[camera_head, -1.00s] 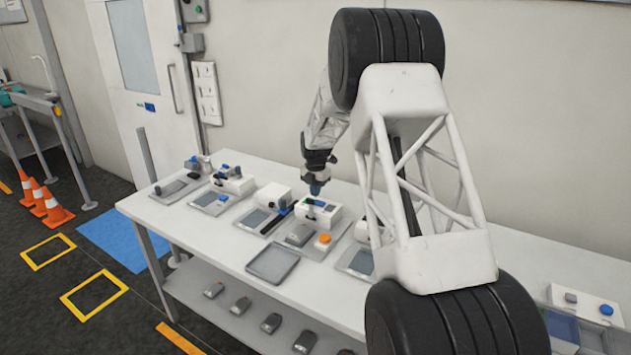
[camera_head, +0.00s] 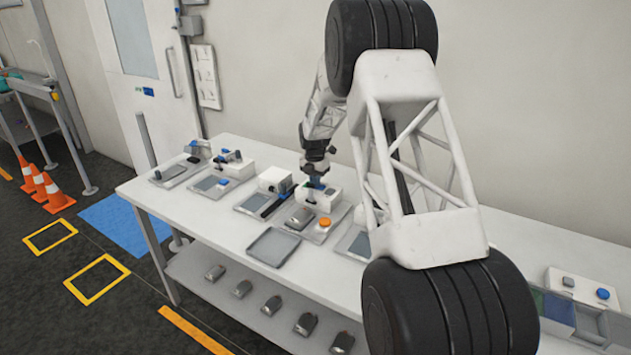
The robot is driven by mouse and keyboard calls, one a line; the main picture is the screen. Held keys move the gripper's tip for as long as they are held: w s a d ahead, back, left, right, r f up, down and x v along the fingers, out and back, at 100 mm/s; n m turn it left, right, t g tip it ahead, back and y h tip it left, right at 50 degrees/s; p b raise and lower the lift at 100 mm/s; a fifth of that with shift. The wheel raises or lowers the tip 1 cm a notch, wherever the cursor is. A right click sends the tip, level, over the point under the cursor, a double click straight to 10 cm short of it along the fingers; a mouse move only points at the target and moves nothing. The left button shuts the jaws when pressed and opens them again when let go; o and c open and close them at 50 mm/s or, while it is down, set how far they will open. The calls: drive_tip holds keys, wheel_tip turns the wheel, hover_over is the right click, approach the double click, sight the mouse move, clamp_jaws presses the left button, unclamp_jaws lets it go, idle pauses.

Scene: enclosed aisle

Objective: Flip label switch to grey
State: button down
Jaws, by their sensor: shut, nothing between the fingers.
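My gripper (camera_head: 316,182) points down over a white box-shaped device (camera_head: 322,198) in the middle of the white table (camera_head: 160,200). The gripper is shut, with nothing seen between its fingers. Its tip is at or just above the top of the device, and I cannot tell whether it touches. A small dark and blue part shows at the tip. The label switch cannot be made out clearly, and its colour setting is hidden or too small to read. An orange round button (camera_head: 325,222) and a grey block (camera_head: 299,217) sit on the plate in front of the device.
Similar devices on plates stand to the left, including a white box with a black lever (camera_head: 274,180). An empty grey tray (camera_head: 273,247) lies at the front edge. A box with a blue button (camera_head: 603,294) is at far right. Several grey pieces lie on the lower shelf.

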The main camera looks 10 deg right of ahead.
drive_tip(key=shift+s+d, duration=0.15)
drive_tip(key=shift+s, duration=0.05)
drive_tip(key=shift+s+d+r, duration=0.25)
drive_tip(key=shift+s+d, duration=0.1)
drive_tip(key=shift+r, duration=0.1)
idle(0.5)
wheel_tip(320, 180, up, 14)
drive_tip(key=w+a, duration=0.1)
drive_tip(key=shift+w+a, duration=0.15)
drive_tip(key=shift+w, duration=0.05)
idle(0.4)
idle(0.4)
